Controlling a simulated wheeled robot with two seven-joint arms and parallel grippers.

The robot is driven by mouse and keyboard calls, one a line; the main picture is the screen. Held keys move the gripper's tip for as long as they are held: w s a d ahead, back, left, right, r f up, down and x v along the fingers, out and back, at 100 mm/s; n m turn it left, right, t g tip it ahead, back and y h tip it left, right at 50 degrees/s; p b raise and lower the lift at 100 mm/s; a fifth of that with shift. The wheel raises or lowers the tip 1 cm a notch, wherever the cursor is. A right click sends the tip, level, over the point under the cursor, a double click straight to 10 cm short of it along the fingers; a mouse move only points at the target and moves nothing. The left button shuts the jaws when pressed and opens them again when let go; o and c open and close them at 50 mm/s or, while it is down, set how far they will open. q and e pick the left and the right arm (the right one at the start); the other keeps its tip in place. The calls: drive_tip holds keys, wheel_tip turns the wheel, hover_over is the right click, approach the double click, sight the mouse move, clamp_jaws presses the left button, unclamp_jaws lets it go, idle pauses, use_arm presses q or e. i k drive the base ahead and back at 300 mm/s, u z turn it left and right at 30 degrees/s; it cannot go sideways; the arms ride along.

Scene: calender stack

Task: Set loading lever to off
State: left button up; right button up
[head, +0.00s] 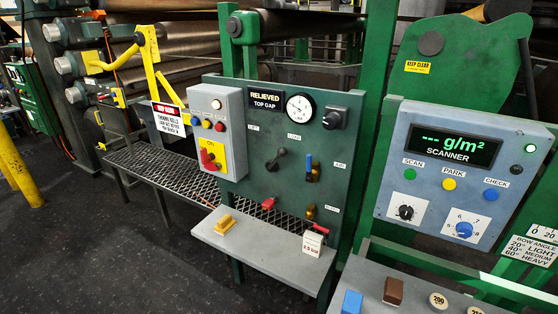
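The dark green "TOP GAP" panel (243,190) stands near the middle of the head view. A short black lever (275,160), the likeliest loading lever, is mounted at its centre below small white labels. Its handle is tilted, with its upper end toward the upper right; the label print is too small to read surely. A blue-handled valve (312,170) sits to its right by an "AIR" label. A red handle (269,203) and a brass fitting (311,212) are lower down. Neither of my grippers is in view, and nothing covers the lever.
A round gauge (299,107) and a black knob (332,120) are at the panel top. A grey box (219,112) with a red switch is at left. A grey shelf (262,256) juts out below, holding a yellow block (225,224). The scanner panel (448,170) stands right. Dark floor is open at left.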

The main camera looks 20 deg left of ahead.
sight(282, 151)
drive_tip(key=k, duration=1.2)
drive_tip(key=z, duration=0.4)
drive_tip(key=i, duration=0.6)
drive_tip(key=z, duration=0.55)
drive_tip(key=i, duration=0.85)
drive_tip(key=u, duration=0.75)
drive_tip(key=i, duration=0.6)
drive_tip(key=u, duration=0.5)
